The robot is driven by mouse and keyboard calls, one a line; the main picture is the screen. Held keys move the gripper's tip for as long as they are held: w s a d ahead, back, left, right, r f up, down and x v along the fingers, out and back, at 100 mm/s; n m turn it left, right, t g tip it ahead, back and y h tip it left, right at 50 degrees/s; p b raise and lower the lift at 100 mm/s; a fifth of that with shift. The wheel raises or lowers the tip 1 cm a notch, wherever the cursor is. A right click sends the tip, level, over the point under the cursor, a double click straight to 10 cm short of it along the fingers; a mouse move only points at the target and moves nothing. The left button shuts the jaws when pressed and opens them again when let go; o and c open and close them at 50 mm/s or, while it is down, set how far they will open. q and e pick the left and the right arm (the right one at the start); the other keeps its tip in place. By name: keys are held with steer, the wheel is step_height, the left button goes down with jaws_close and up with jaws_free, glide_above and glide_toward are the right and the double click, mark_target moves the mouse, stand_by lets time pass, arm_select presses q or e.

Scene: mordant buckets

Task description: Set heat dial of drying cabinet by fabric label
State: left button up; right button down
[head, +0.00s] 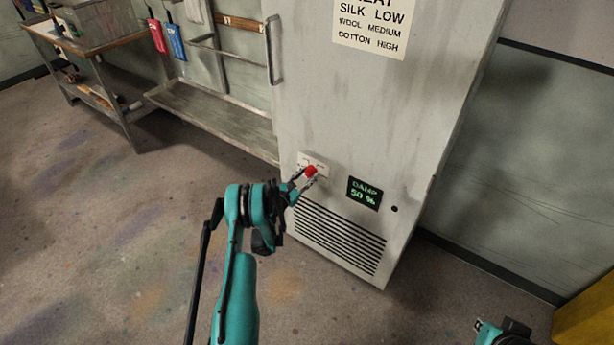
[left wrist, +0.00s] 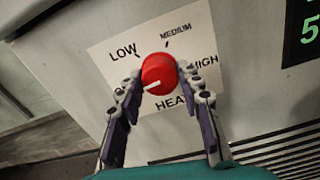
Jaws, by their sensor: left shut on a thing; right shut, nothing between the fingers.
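The drying cabinet (head: 300,110) is tall and grey. Its red heat dial (head: 311,170) sits low on the front, on a white plate marked LOW, MEDIUM, HIGH and HEAT. In the left wrist view the dial (left wrist: 158,72) has a white pointer line aimed to the lower left, below the LOW mark. My left gripper (head: 306,177) is shut on the dial, one finger on each side. A sign (head: 374,24) above reads silk low, wool medium, cotton high. My right gripper (head: 479,325) shows small at the bottom right, away from the cabinet. No garment's fabric label is readable.
A dark display (head: 364,193) reads DAMP 50 % in green, right of the dial. A vent grille (head: 338,238) lies below. A metal bench (head: 215,115) and a table (head: 100,60) stand left. Red (head: 157,37) and blue (head: 175,41) tags hang behind. Floor in front is clear.

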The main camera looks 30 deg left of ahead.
arm_select(q)
steer(key=m, duration=1)
steer(key=shift+m, duration=0.4)
steer(key=m, duration=1.4)
steer(key=shift+m, duration=0.3)
steer(key=m, duration=1.4)
steer(key=shift+m, duration=0.6)
